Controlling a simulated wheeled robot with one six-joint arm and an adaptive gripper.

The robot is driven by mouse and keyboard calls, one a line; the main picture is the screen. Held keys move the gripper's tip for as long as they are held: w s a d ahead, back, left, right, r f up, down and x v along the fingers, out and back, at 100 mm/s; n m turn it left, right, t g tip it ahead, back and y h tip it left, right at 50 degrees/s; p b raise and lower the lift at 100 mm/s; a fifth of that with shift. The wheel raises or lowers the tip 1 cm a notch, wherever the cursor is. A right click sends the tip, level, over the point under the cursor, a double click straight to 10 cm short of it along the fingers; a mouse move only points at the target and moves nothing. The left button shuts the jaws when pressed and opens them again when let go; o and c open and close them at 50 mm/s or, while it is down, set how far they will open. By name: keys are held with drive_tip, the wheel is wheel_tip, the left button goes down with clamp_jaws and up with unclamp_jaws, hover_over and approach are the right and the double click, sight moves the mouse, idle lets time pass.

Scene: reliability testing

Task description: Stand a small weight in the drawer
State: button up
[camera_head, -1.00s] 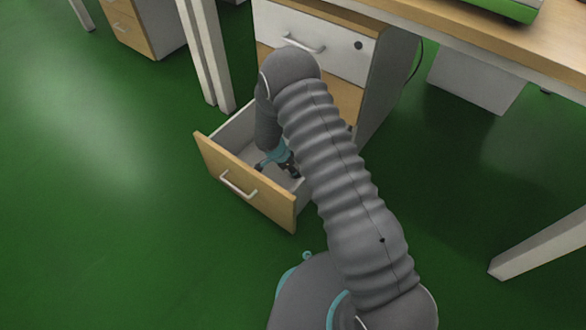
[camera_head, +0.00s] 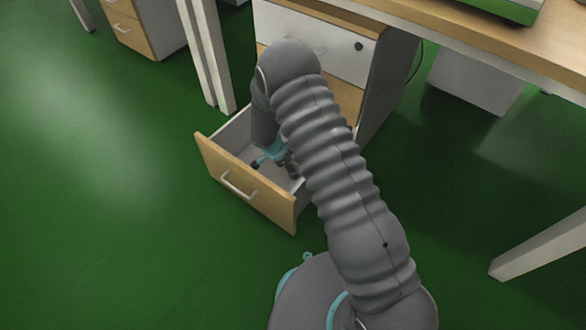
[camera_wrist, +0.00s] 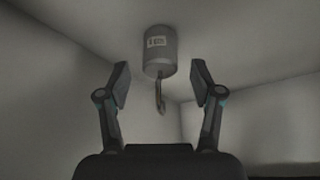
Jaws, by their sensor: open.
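The drawer (camera_head: 245,182) is pulled open, with a wooden front and pale inside walls. My gripper (camera_head: 277,166) is inside or just above it, pointing down. In the wrist view, a small grey cylindrical weight (camera_wrist: 160,50) with a label and a metal hook is in the drawer, its hook end towards me. My gripper's two fingers (camera_wrist: 161,84) are apart on either side of the hook, with clear gaps and no contact visible. The weight cannot be made out in the head view, where my arm and gripper block much of the drawer.
The cabinet (camera_head: 385,75) with a closed upper drawer stands behind my arm, under the wooden desktop (camera_head: 470,40). A white desk leg (camera_head: 205,60) stands left of the drawer. The drawer walls are close around my gripper. Green floor (camera_head: 100,230) is free at left.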

drive_tip(key=s+d+r+n+y, duration=0.1)
drive_tip(key=s+d+r+n, duration=0.15)
drive_tip(key=r, duration=0.95)
drive_tip(key=s+d+r+n+t, duration=0.15)
drive_tip(key=d+r, duration=0.25)
drive_tip(key=r, duration=0.7)
drive_tip(key=s+d+r+n+y, duration=0.1)
drive_tip(key=s+d+r, duration=0.25)
drive_tip(key=r, duration=0.85)
drive_tip(key=s+d+r+n, duration=0.2)
drive_tip(key=s+r+n, duration=0.1)
drive_tip(key=s, duration=0.4)
drive_tip(key=s+d+r+n+t+y, duration=0.1)
drive_tip(key=s+r+n, duration=0.2)
drive_tip(key=s+r, duration=0.2)
drive_tip(key=s+d+r+n+t+y, duration=0.1)
drive_tip(key=s+r, duration=0.3)
drive_tip(key=s, duration=0.6)
drive_tip(key=shift+s+d+r+n, duration=0.2)
drive_tip(key=shift+s+d+n, duration=0.15)
drive_tip(key=shift+d+n, duration=0.5)
drive_tip(key=shift+t, duration=0.25)
